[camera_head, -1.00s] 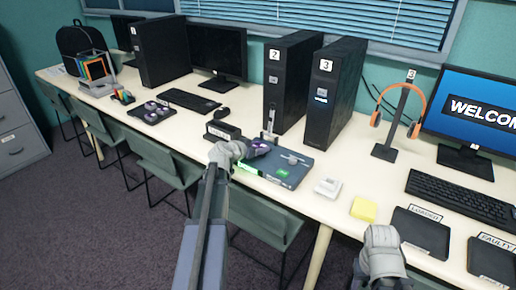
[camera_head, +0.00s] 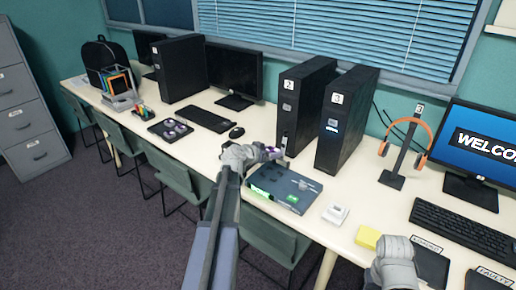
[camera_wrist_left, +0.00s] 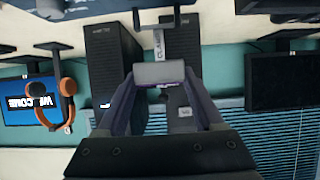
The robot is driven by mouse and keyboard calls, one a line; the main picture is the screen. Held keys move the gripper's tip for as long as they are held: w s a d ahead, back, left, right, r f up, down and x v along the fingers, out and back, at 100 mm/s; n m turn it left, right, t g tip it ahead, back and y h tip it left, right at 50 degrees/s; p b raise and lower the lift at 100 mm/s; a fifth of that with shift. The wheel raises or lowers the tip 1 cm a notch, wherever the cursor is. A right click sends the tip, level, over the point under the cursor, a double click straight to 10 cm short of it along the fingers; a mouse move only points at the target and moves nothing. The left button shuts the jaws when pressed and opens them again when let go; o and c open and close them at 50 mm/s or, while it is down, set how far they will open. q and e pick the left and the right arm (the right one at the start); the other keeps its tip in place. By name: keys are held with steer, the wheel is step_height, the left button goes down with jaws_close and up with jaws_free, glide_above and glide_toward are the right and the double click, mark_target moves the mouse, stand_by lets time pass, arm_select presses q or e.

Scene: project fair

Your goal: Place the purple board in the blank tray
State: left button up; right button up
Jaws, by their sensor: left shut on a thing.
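My left gripper (camera_head: 255,154) is shut on a small purple piece, seemingly the purple board (camera_head: 270,153), above the table behind the grey device. Only its edge shows in the head view. Dark trays labelled LOADED (camera_head: 432,265) and FAULTY (camera_head: 480,282) lie at the right. No tray marked blank can be read.
A grey device (camera_head: 285,187) with a green light lies under the left gripper. A dark tray (camera_head: 152,128) holding purple pieces lies further left. Computer towers (camera_head: 305,100), a headphone stand (camera_head: 395,178), a small white box (camera_head: 335,214) and a yellow block (camera_head: 368,237) stand around.

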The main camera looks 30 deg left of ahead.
step_height(320, 180, up, 12)
steer(key=p, duration=1.2)
